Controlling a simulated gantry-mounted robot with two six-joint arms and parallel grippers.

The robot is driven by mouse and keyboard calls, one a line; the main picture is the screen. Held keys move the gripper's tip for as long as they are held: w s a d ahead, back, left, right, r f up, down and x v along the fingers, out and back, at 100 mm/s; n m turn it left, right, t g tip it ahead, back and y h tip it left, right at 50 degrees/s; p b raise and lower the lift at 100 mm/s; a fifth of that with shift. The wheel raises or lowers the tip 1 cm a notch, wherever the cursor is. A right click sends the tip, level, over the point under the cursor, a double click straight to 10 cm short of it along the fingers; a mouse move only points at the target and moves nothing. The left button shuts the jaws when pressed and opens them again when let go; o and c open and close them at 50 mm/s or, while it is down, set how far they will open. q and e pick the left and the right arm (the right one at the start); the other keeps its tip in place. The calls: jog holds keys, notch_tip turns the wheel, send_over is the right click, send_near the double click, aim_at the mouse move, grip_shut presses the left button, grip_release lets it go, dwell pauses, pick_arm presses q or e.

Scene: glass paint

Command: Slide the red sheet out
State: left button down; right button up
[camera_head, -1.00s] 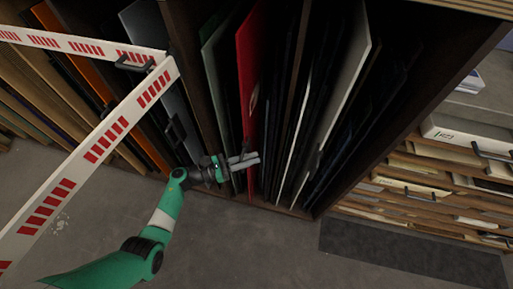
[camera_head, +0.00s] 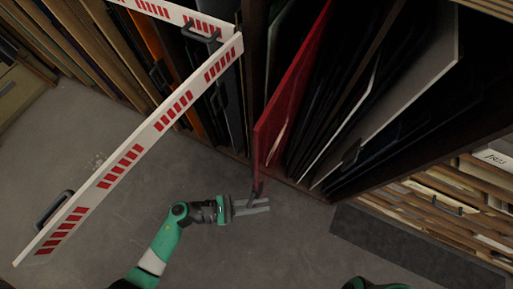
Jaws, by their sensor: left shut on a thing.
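The red sheet (camera_head: 290,95) stands upright in a slot of the dark wooden rack, tilted in the view. Its near end sticks out past the rack's front edge over the floor. A dark handle (camera_head: 256,190) sits at its near lower end. My left gripper (camera_head: 252,206) is at this handle, in front of the sheet's near end, and is shut on it. The fingers partly hide the handle. Only a small green piece of my right arm shows at the bottom edge; its gripper is out of view.
A white barrier with red marks (camera_head: 140,145) stretches across the left. A pale sheet (camera_head: 405,85) and dark sheets stand right of the red one, and a grey-green sheet (camera_head: 275,45) to its left. A dark mat (camera_head: 400,240) lies at right. Grey floor (camera_head: 110,220) is open in front.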

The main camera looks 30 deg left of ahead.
pick_arm(q)
jog(key=shift+s, duration=0.1)
jog(key=c, duration=1.2)
grip_release()
jog(key=shift+o, duration=0.2)
jog(key=p+v, duration=0.1)
jog(key=v, duration=1)
jog(key=shift+s+a, duration=0.2)
jog(key=shift+s, duration=0.05)
